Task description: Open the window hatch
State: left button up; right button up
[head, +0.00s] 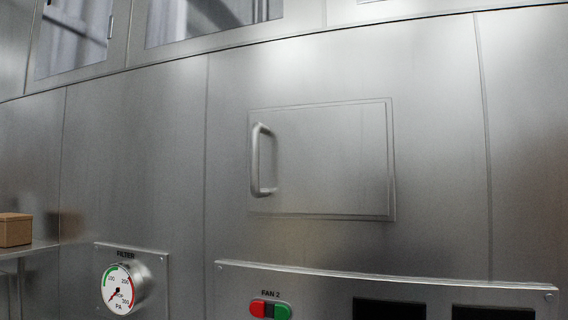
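The hatch (335,160) is a rectangular metal panel set in the steel wall, right of the middle of the head view. It lies flush in its frame and looks closed. Its vertical bar handle (257,160) is on the left side of the panel. Neither of my grippers shows in the head view, and nothing touches the handle.
Below the hatch is a control panel (330,275) with a red and green FAN 2 button (270,309) and dark displays. A round filter gauge (122,288) is at lower left. A cardboard box (15,230) sits on a shelf at the left edge. Windows (205,18) run along the top.

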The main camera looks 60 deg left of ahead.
aim_at(330, 160)
jog(key=u, duration=1.55)
